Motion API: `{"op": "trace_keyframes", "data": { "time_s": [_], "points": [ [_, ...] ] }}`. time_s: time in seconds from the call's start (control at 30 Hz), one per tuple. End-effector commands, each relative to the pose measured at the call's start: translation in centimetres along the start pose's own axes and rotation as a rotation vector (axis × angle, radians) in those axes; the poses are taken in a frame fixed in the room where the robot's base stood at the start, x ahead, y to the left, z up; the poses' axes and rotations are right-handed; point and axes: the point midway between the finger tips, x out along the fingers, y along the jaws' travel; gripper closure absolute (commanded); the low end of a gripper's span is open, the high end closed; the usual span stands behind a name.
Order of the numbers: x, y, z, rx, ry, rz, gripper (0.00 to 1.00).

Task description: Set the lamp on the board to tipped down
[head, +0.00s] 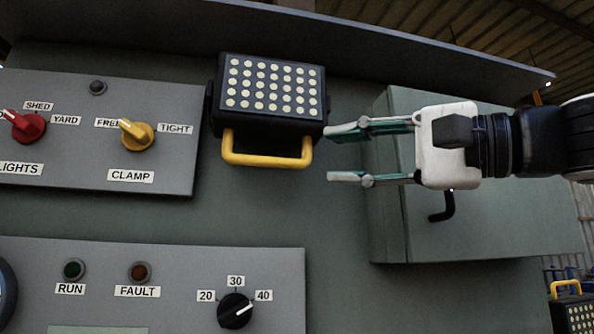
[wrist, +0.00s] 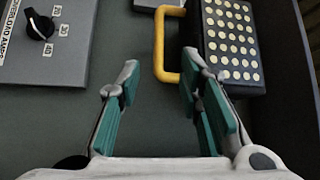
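The lamp (head: 268,88) is a black box with a grid of pale round lights, mounted on the upper part of the grey-green board (head: 345,220). Its face looks outward and its yellow handle (head: 266,163) hangs at its lower edge. My gripper (head: 328,154) is open and empty just right of the handle, fingers pointing left. In the wrist view, the lamp (wrist: 231,42) is at the top right. The handle (wrist: 158,50) shows between the lines of my two open fingertips (wrist: 160,64); I cannot tell whether either finger touches it.
A grey panel left of the lamp has a yellow CLAMP knob (head: 137,135) and a red LIGHTS knob (head: 25,125). A lower panel has a black dial (head: 235,311). A grey cabinet with a black handle (head: 442,207) stands behind my gripper. A ledge (head: 400,52) overhangs above.

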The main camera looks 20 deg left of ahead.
Motion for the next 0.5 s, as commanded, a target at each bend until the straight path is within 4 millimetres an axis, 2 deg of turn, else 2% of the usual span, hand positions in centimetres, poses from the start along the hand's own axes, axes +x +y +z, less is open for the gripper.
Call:
{"op": "trace_keyframes", "data": {
  "time_s": [0.5],
  "points": [
    [9.6,-0.1,0.2,0.000,-0.002,0.003,0.67]
  ]
}}
